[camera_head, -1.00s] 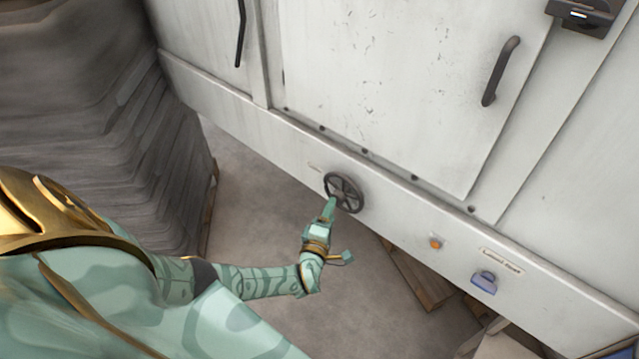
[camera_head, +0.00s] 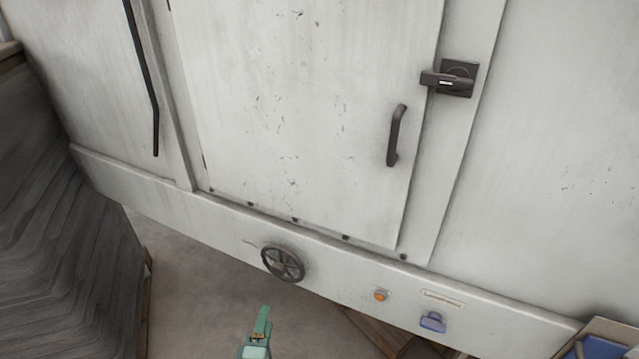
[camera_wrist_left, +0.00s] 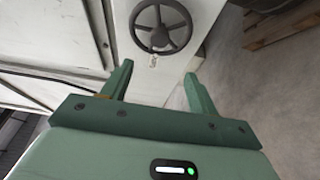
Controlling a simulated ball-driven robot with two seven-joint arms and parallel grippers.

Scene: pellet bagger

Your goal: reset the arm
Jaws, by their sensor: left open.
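My left gripper (camera_head: 262,326) is at the bottom of the head view, below the dark handwheel (camera_head: 283,264) on the machine's lower rail. In the left wrist view my left gripper (camera_wrist_left: 157,82) shows two green fingers spread apart with nothing between them. The handwheel (camera_wrist_left: 160,27) is ahead of the fingertips there, apart from them. Most of my left arm is out of the head view. My right gripper is in neither view.
The white machine (camera_head: 310,110) fills the view, with a door handle (camera_head: 397,135) and a black latch (camera_head: 456,79). An orange button (camera_head: 381,295) and a blue part (camera_head: 433,321) sit on its rail. A grey stack (camera_head: 70,240) stands at left. Floor (camera_head: 200,290) below the rail is bare.

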